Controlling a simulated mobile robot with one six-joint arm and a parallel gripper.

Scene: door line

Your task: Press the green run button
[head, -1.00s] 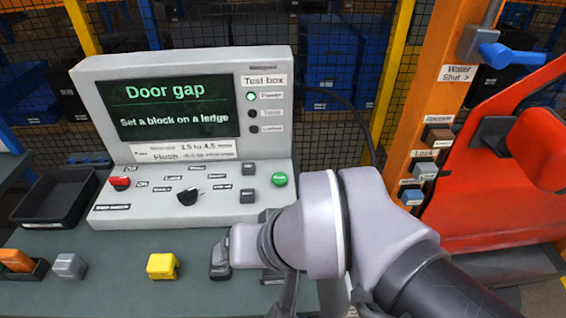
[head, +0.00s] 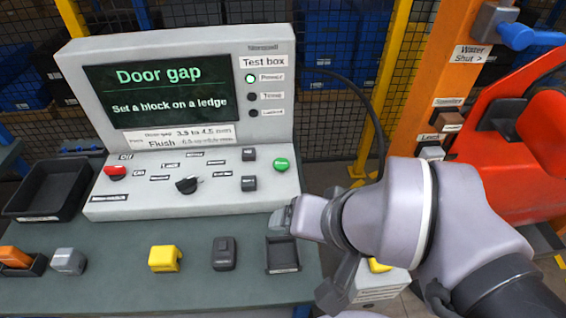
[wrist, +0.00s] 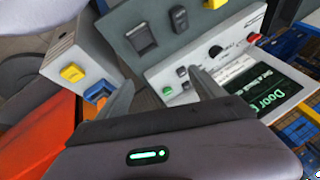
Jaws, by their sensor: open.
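The green run button (head: 281,164) is a round button at the right end of the sloped panel of the grey test box (head: 190,207). Nothing covers it in the head view. In the wrist view the green button (wrist: 168,90) shows between and beyond the two fingers. My gripper (wrist: 161,80) is open, with nothing between its fingers. It is apart from the button. In the head view my arm is to the right of and in front of the box, and the fingertips are hard to make out.
The panel also has a red button (head: 115,172), a black knob (head: 187,185) and grey buttons. Yellow (head: 164,258) and dark (head: 224,253) blocks and a small empty tray (head: 283,254) stand in front. An orange post (head: 440,75) and red door (head: 490,170) are at right.

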